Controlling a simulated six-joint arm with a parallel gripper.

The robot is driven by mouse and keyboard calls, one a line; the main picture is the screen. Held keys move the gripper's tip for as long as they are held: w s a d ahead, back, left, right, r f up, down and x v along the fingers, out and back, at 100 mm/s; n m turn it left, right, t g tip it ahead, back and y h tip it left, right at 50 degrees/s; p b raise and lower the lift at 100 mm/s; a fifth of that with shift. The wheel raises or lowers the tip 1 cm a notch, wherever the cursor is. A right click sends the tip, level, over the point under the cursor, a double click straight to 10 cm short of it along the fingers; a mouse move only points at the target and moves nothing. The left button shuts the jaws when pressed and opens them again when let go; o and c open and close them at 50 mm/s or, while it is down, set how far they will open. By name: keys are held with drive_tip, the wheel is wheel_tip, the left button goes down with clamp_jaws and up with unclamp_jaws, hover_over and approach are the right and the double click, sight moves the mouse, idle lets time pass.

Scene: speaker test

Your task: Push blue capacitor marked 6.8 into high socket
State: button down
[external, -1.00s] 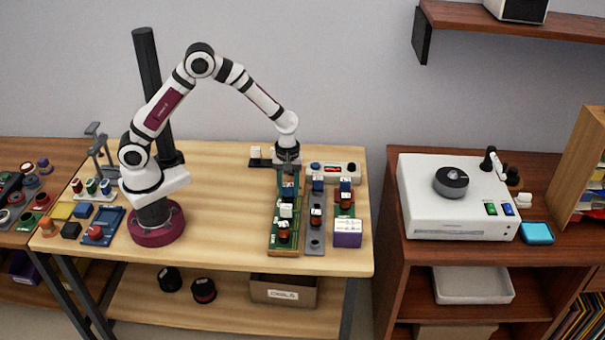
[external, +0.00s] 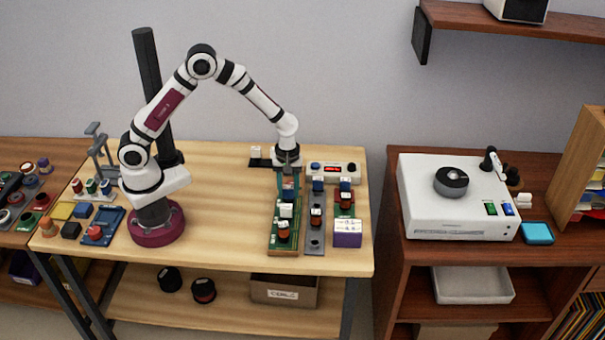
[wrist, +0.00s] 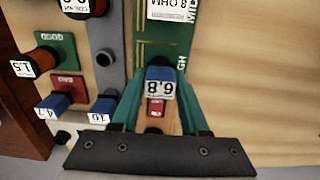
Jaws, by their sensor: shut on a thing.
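The blue capacitor marked 6.8 (wrist: 160,84) is between the teal fingers of my gripper (wrist: 160,92), label readable and upside down in the wrist view. My gripper (external: 288,188) is shut on it, over the far end of the green board (external: 272,240) in the external view. In the wrist view, the board (wrist: 146,50) has partly covered lettering ending in "GH" beside the capacitor. The socket there is mostly hidden by the capacitor and fingers. I cannot tell how deep the capacitor sits.
A white part (external: 285,210) and a copper coil (external: 283,232) stand nearer on the board. A grey strip (external: 315,238) with more parts runs close on the right. Beyond it are a red-and-green board (wrist: 62,85) and a purple-and-white box (external: 347,234).

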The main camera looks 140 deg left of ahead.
drive_tip(key=shift+f, duration=0.15)
drive_tip(key=shift+c, duration=1.7)
unclamp_jaws()
drive_tip(key=shift+r, duration=3.75)
